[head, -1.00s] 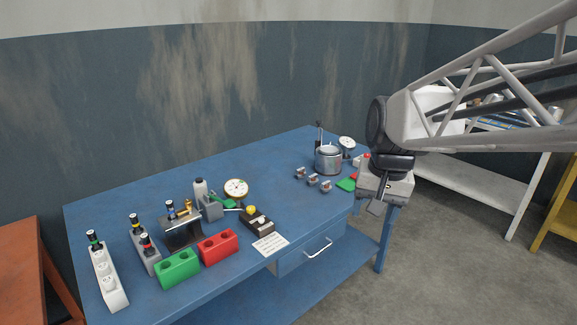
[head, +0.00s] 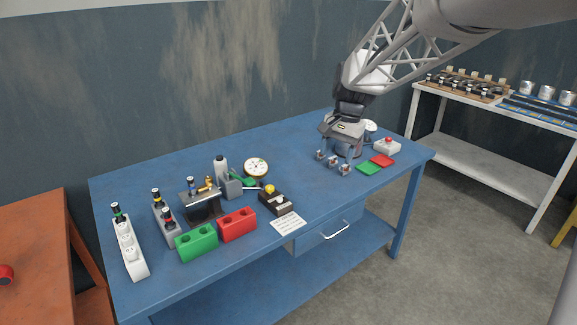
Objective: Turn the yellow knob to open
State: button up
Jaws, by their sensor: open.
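A small round yellow knob (head: 270,188) sits on a dark block (head: 276,204) near the front middle of the blue table. The knob is too small in view to tell its turn position. My gripper (head: 340,151) is open, pointing down over the right part of the table. It is well to the right of the knob and does not touch it. Its fingers are close to several small metal parts (head: 345,169) in the picture; I cannot tell whether they touch. My gripper partly hides a metal pot (head: 348,152).
Left of the knob are a red block (head: 237,224), a green block (head: 197,242), a round gauge (head: 256,168) and a grey fixture with a green handle. A paper label (head: 288,224) lies in front. Bare blue table separates the knob from my gripper.

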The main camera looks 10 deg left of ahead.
jog(key=w+a+f+m+g, duration=0.1)
jog(key=w+a+f+g, duration=0.1)
jog(key=w+a+f, duration=0.75)
jog(key=m+g, duration=0.1)
jog(key=m, duration=0.1)
send_near(269, 187)
jog(key=shift+s+d+f+y, duration=0.1)
jog(key=shift+d+f+y, duration=0.1)
jog(key=shift+f+y, duration=0.3)
jog(key=shift+f, duration=0.15)
jog(key=shift+x, duration=3.85)
jog(key=shift+d, duration=0.1)
jog(key=c, duration=0.9)
